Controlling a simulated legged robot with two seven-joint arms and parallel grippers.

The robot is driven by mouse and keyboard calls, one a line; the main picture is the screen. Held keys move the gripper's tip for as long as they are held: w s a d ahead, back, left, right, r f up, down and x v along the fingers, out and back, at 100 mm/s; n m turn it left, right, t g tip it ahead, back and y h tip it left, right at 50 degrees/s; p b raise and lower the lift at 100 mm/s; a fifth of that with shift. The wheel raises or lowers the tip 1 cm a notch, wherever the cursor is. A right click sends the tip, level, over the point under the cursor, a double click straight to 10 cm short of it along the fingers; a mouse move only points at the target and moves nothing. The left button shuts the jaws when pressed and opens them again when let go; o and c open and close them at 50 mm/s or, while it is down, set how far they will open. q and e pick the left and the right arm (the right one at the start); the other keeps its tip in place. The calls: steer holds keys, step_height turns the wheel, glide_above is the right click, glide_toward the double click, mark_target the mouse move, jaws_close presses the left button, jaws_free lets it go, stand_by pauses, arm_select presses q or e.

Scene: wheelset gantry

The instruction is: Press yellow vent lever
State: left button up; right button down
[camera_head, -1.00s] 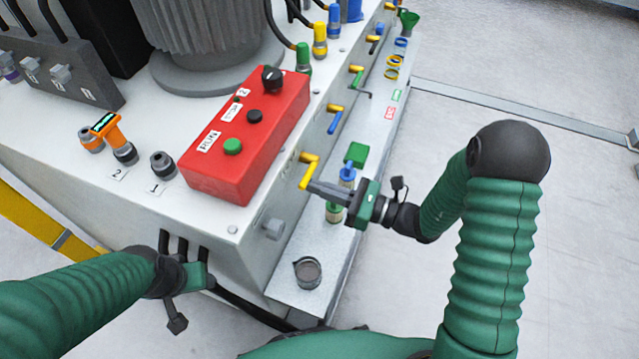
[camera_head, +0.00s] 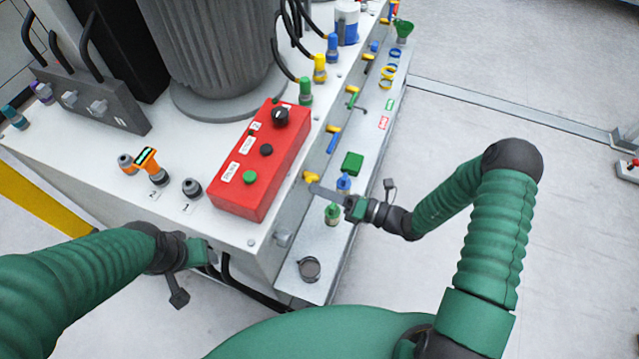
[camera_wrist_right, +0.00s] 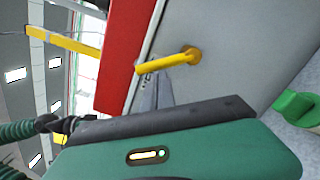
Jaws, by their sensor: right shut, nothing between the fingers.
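The yellow lever (camera_head: 311,176) is on the grey side face of the machine, below and right of the red control box. In the right wrist view the lever (camera_wrist_right: 168,62) runs from its round pivot toward the red box. My right gripper (camera_head: 317,190) is shut and empty, its fingertips just below the lever in the head view. In the wrist view the fingers (camera_wrist_right: 150,92) lie close beside the handle; I cannot tell whether they touch. My left gripper (camera_head: 205,252) is at the machine's near edge, its fingers not clear.
The red control box (camera_head: 262,165) sits on the machine top above the lever. A green block (camera_head: 352,163) and blue and green fittings (camera_head: 333,212) stand on the ledge near my right gripper. More levers line the side face farther back.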

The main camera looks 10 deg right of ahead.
steer(key=m+p, duration=0.1)
steer(key=r+m+p, duration=0.1)
steer(key=m+p, duration=0.1)
steer(key=shift+w+d+r, duration=0.3)
steer(key=shift+w+r, duration=0.05)
steer(key=shift+w, duration=0.05)
arm_select(q)
steer(key=w+p+v, duration=0.1)
steer(key=p+v, duration=0.1)
steer(key=v, duration=0.4)
steer(key=shift+w+r+p, duration=0.15)
steer(key=shift+r+p, duration=0.25)
steer(key=shift+r, duration=0.15)
arm_select(e)
steer(key=m, duration=0.1)
steer(key=w+d+m, duration=0.1)
steer(key=m, duration=0.1)
steer(key=shift+w+r, duration=0.25)
steer(key=shift+r, duration=0.05)
arm_select(q)
steer(key=shift+r, duration=0.1)
arm_select(e)
steer(key=shift+w, duration=0.1)
arm_select(q)
steer(key=shift+r, duration=0.1)
